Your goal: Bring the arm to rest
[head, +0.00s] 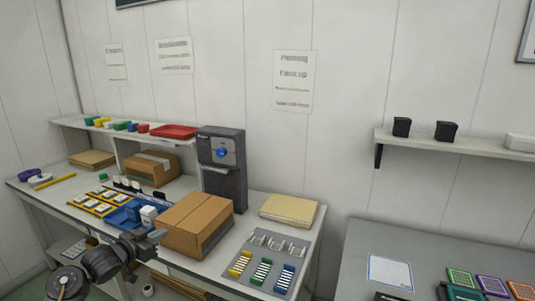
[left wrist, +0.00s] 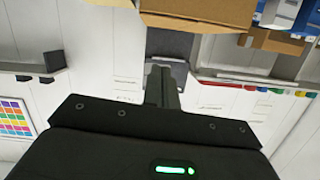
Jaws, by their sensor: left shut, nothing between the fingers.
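My left gripper (head: 155,240) is in front of the long workbench, close to its front edge, near a blue tray (head: 118,218) and a cardboard box (head: 198,222). In the left wrist view its fingers (left wrist: 163,84) are together with nothing between them. That view shows the room upside down, with the dark machine beyond the fingertips. The gripper looks apart from the things on the bench, though the exact gap cannot be told. My right gripper is not in view.
The cardboard box and black machine (head: 222,165) stand at the bench's middle. A grey mat (head: 262,275) with coloured strips lies to the right. Yellow racks (head: 95,203) and a white box (head: 148,214) sit left. A second table (head: 430,245) is at right.

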